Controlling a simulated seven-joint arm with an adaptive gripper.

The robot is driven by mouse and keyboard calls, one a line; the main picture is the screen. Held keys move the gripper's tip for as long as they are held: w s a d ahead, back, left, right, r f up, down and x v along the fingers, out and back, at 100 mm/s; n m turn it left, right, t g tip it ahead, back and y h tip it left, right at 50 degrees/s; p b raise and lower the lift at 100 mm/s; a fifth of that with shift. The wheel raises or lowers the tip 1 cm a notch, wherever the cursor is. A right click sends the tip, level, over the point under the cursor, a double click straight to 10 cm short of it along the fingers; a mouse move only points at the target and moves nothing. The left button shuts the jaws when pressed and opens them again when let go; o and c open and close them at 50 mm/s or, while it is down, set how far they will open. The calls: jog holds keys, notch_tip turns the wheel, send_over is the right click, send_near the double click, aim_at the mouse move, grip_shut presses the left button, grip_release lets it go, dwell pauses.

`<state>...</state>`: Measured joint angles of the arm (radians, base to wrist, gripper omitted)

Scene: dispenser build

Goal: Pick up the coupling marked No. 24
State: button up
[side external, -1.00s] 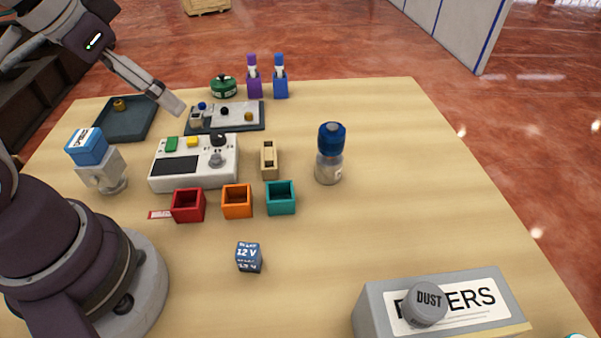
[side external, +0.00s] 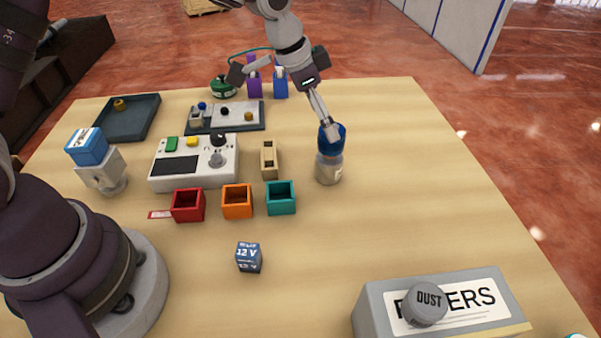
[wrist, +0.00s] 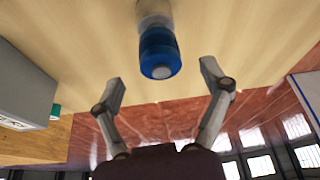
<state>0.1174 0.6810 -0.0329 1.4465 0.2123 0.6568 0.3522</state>
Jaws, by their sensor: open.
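No marking No. 24 can be read in either view, so I cannot tell which part is the coupling. A small brass piece (side external: 119,104) lies in the dark tray at the back left, and another brass piece (side external: 248,117) sits on the grey board. My gripper (side external: 331,133) is open and points down at the blue-capped bottle (side external: 329,170), its fingers overlapping the cap in the side view. In the wrist view, the open fingers (wrist: 163,75) are spread apart, with the blue cap (wrist: 158,48) ahead between them. Nothing is held.
A white control box (side external: 194,163) stands left of the bottle, with red (side external: 188,205), orange (side external: 237,201) and teal (side external: 281,197) bins in front. A 12 V block (side external: 249,257) and a grey labelled box (side external: 375,315) are nearer. The table right of the bottle is clear.

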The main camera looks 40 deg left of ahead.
aim_at(330, 154)
jog(key=x, duration=0.4)
jog(key=shift+w+r, duration=0.15)
jog(key=c, duration=1.3)
